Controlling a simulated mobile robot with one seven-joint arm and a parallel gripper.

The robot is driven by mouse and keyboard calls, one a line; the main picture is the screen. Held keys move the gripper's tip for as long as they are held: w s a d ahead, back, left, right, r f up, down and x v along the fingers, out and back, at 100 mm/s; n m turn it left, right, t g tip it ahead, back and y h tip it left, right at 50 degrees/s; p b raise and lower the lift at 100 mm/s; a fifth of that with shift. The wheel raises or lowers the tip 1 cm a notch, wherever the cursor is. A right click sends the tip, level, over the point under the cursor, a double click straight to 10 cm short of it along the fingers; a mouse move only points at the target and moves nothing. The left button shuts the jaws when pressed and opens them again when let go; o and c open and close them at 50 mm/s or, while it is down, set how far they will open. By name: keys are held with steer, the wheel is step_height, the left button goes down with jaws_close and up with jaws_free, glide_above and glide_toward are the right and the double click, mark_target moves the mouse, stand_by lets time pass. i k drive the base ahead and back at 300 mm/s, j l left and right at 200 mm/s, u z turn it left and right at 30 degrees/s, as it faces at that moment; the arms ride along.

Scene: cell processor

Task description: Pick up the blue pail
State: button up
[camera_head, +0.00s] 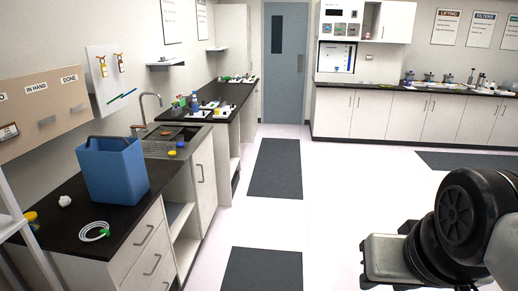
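The blue pail (112,173) stands upright on the dark countertop at the left, with its dark handle raised over the top. It is near the counter's front end, beside the sink. What is inside it cannot be seen. Part of my arm shows at the lower right, far across the floor from the pail. My gripper's fingers are not in the frame.
A coiled pale tube (94,232) and a small white item (65,201) lie on the counter near the pail. A sink (168,146) with a tall faucet (150,105) is just behind. Grey floor mats (261,270) line the open aisle. A white shelf frame stands at the left edge.

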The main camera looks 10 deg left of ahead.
mark_target(114, 171)
steer(key=i+u, duration=0.2)
steer(key=i, duration=0.55)
steer(key=i+l+u, duration=0.2)
steer(key=i, duration=0.6)
steer(key=i+j+u, duration=0.1)
steer(key=i+u, duration=0.6)
steer(key=u, duration=0.15)
steer(key=i+l+u, duration=0.1)
steer(key=i+u, duration=0.35)
steer(key=k, duration=0.1)
